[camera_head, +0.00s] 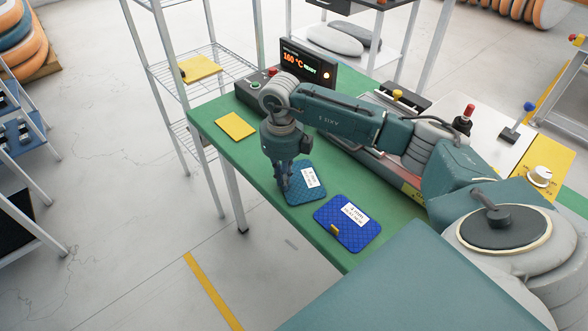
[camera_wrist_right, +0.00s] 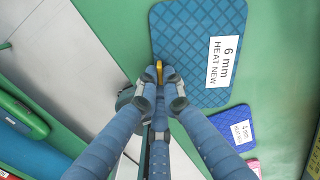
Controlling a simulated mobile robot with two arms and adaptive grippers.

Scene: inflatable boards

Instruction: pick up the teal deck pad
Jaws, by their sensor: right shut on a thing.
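The teal deck pad (camera_head: 308,186) lies on the green table near its front edge, with a white label on it. It is large in the right wrist view (camera_wrist_right: 185,42), where the label reads 6 mm HEAT NEW. My right gripper (camera_head: 286,186) points down at the pad's left edge. In the wrist view its fingertips (camera_wrist_right: 159,77) are closed together on a small yellow tab (camera_wrist_right: 159,67) at the pad's edge. The pad appears to rest flat on the table. My left gripper is not in view.
A dark blue pad (camera_head: 338,231) with a yellow tab lies right of the teal pad on the green table (camera_head: 215,120). A yellow card (camera_head: 235,126) lies to the left. A controller box (camera_head: 309,66) reading 160 °C stands behind. A pink pad (camera_wrist_right: 254,166) shows in the wrist view.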

